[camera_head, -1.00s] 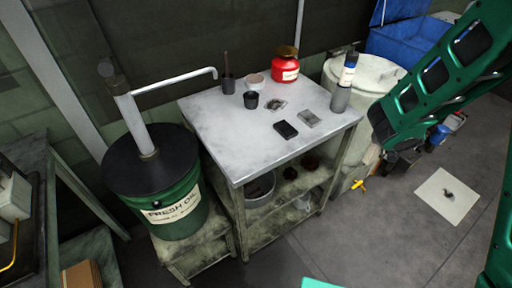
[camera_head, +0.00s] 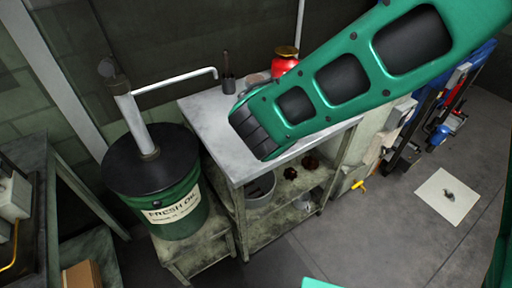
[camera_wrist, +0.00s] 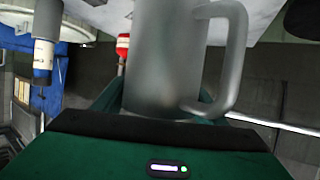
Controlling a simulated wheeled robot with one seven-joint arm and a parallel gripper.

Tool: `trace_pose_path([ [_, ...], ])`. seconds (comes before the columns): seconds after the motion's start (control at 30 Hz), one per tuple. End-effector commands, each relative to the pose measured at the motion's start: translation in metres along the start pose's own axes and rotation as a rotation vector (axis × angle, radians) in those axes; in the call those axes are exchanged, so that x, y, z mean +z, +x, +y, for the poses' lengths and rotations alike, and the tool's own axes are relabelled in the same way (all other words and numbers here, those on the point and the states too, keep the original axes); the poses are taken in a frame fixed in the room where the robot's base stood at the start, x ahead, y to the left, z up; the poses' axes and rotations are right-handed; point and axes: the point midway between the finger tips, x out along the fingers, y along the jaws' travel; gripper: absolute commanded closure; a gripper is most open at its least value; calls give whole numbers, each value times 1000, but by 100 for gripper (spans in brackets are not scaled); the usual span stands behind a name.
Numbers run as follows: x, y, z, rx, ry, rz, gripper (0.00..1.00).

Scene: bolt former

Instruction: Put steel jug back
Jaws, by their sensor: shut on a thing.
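The steel jug (camera_wrist: 165,60) is a grey metal cylinder with a large loop handle on its right in the wrist view. My gripper (camera_wrist: 160,110) is shut on its body, with green finger parts showing on both sides. The jug's upper end in that picture is cut off by the frame edge, and I cannot tell its tilt. The surroundings look upside down there. In the head view my green arm covers much of the steel-topped table (camera_head: 205,112), and I see neither gripper nor jug.
A green fresh-oil drum (camera_head: 180,210) with a pump and white spout stands left of the table. A red jar (camera_head: 284,66) and a dark pot (camera_head: 228,86) stand at the table's back. A grey bucket (camera_head: 260,190) sits on the lower shelf. A white sheet (camera_head: 447,197) lies on the floor.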

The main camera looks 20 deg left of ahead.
Motion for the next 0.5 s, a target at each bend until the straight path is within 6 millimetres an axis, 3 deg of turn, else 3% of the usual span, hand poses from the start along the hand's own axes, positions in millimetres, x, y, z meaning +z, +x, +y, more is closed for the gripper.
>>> trace_pose_path([
  [0.03,-2,-9,-24,-32,-9,2,68],
  [0.2,-4,-38,-83,-107,-36,1,68],
  [0.33,-4,-56,-114,-148,-50,-1,68],
  [0.5,-4,-67,-132,-173,-59,-2,68],
])
